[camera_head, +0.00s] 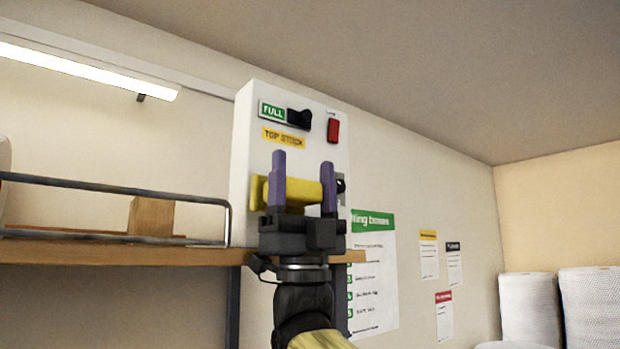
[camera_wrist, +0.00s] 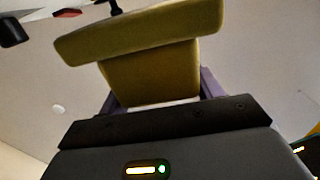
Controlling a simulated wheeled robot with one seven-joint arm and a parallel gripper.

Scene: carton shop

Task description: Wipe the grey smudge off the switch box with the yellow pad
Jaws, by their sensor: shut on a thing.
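The switch box (camera_head: 245,150) is a white upright box on the wall in the head view. The pad also fills the top of the wrist view (camera_wrist: 150,45). I cannot tell whether the pad touches the box. No grey smudge shows; the pad and gripper hide part of the lower face.
A wooden shelf (camera_head: 150,255) with a metal rail (camera_head: 120,187) runs at the left, holding a wooden block (camera_head: 151,216). A striplight (camera_head: 85,70) hangs above it. Posters (camera_head: 375,270) are on the wall at the right, and white rolls (camera_head: 528,305) stand at the far right.

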